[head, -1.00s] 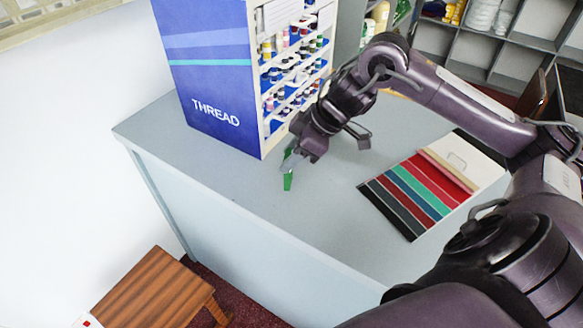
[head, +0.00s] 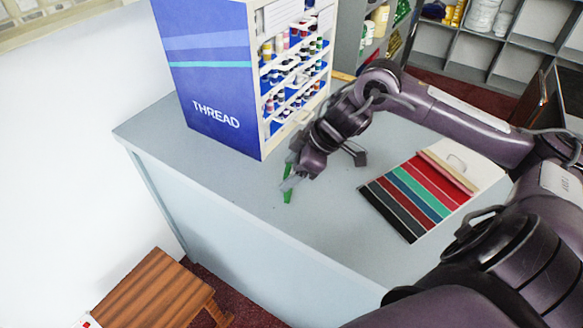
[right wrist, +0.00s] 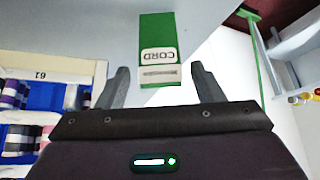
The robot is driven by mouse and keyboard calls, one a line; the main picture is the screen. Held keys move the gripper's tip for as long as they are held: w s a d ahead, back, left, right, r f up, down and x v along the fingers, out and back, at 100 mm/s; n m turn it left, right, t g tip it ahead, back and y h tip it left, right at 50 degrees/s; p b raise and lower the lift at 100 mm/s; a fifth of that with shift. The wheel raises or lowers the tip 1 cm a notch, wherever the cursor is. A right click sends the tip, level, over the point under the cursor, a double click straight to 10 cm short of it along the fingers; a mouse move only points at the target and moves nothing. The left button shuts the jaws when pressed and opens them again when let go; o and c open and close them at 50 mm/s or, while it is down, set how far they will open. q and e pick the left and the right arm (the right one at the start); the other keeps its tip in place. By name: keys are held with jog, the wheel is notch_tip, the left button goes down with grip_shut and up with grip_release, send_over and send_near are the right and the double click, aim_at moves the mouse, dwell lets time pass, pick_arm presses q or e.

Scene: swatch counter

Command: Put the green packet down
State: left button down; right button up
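The green packet (head: 287,197) is at the counter's front part, just right of the thread display, and my right gripper (head: 291,183) partly covers it in the head view. In the right wrist view the packet (right wrist: 160,28) shows its green face with a pale label reading CORD. My right gripper (right wrist: 163,76) is open there, with one finger on each side of the packet's near end and a gap on both sides. I cannot tell whether the packet rests fully on the counter. My left gripper is not in view.
The blue thread display (head: 212,85) stands on the grey counter (head: 325,222). A swatch board (head: 414,192) with coloured strips lies to the right. A wooden stool (head: 155,292) stands below at the left. Counter between the packet and the board is clear.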

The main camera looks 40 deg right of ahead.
jog(key=shift+r, duration=0.25)
jog(key=shift+s+d, duration=0.1)
jog(key=shift+d, duration=0.1)
jog(key=b+v, duration=0.1)
jog(key=v, duration=1)
jog(key=shift+r+b, duration=0.35)
jog(key=shift+b, duration=0.05)
dwell(0.3)
